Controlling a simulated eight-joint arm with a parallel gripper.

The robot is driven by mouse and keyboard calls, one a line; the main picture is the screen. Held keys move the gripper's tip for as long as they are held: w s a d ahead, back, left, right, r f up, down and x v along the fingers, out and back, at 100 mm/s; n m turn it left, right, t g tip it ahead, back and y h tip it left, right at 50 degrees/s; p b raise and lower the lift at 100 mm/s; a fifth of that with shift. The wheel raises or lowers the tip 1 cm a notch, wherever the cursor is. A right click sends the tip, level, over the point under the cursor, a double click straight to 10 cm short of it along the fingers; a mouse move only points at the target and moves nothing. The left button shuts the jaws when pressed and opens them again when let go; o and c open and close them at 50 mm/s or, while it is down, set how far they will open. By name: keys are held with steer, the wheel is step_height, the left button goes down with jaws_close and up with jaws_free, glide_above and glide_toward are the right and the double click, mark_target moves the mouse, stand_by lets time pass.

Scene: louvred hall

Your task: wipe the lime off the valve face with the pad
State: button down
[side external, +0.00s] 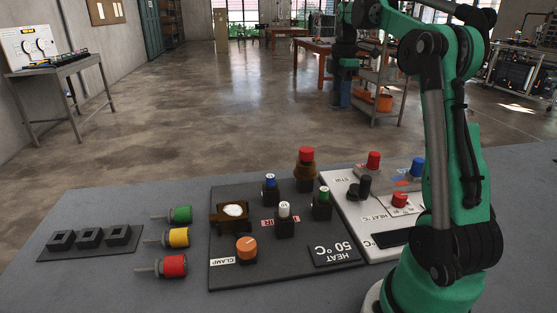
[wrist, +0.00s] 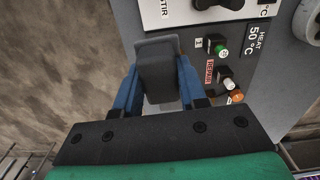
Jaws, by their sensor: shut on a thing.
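My gripper (wrist: 158,82) has two blue fingers shut on a dark grey block, which looks like the pad (wrist: 157,72). In the side view my gripper (side external: 345,92) hangs high, beyond the bench's far edge and apart from everything on it. A brown, brass-like block with a white patch, apparently the limed valve face (side external: 233,211), sits at the left of the dark panel (side external: 225,270). The valve face is not visible in the wrist view.
The dark panel carries an orange knob (side external: 246,247), a red-capped brown post (side external: 306,168) and small valves. A white panel (side external: 350,213) adjoins it. Green, yellow and red plugs (side external: 174,265) and a black socket strip (side external: 90,240) lie left. The bench front is clear.

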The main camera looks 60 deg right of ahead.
steer(key=w+a+f+n, duration=0.45)
steer(key=w+a, duration=0.55)
steer(key=a, duration=0.3)
steer(key=n, duration=0.4)
glide_above(220, 211)
step_height(220, 211, down, 5)
steer(key=shift+a+f, duration=0.2)
steer(key=shift+f, duration=3.15)
steer(key=shift+d+f, duration=0.15)
steer(key=shift+f, duration=0.1)
steer(key=shift+s+d, duration=1.9)
steer(key=shift+s, duration=0.05)
steer(key=shift+w+a, duration=1.9)
steer(key=shift+a, duration=0.05)
steer(key=shift+w+a+r, duration=0.15)
step_height(220, 211, up, 8)
steer(key=shift+f, duration=0.2)
